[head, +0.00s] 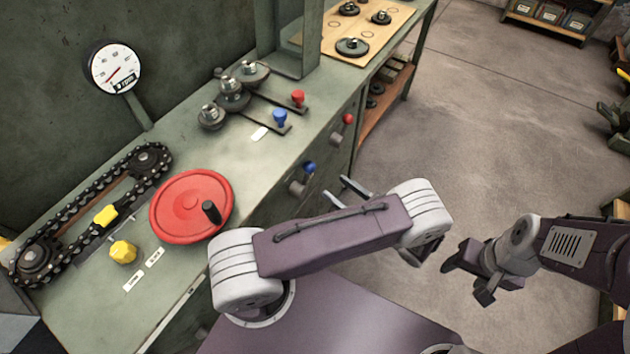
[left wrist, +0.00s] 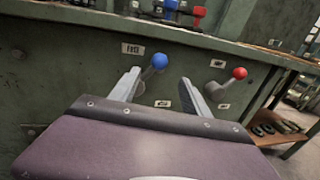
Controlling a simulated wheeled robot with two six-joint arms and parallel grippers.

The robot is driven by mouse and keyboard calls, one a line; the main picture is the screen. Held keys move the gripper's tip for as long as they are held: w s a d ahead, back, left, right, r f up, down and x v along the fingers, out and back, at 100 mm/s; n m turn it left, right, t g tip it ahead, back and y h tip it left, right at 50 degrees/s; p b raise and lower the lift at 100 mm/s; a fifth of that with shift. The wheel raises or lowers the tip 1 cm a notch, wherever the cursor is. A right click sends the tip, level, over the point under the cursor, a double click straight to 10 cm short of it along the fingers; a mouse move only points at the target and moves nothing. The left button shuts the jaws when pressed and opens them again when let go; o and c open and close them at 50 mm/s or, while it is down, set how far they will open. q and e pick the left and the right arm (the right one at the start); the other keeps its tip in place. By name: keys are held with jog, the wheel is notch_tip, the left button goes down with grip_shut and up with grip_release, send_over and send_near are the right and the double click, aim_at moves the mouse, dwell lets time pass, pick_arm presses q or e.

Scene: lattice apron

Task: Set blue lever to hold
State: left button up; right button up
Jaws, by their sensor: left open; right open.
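The blue lever, a blue ball on a grey arm, sticks out from the front panel of the green bench; its ball shows in the head view (head: 309,167) and left wrist view (left wrist: 159,61). The ball stands up and right of its pivot, which the left finger partly hides. One small label (left wrist: 132,48) is up left of the ball, another (left wrist: 162,104) below it; their words are unreadable. My left gripper (head: 337,188) is open and empty. In the left wrist view its fingers (left wrist: 160,76) spread either side of the ball, apparently apart from it. My right gripper (head: 465,283) is open, over the floor.
A red-balled lever (head: 348,118) is on the same panel, right of the blue one. On the bench top are a blue knob (head: 280,116), a red knob (head: 298,97), a red handwheel (head: 181,206) and a chain drive (head: 90,195).

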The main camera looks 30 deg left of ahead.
aim_at(304, 179)
pick_arm(q)
jog(key=x, duration=0.9)
jog(key=shift+s+a+r, duration=0.1)
jog(key=shift+c, duration=0.3)
grip_shut()
dwell(0.9)
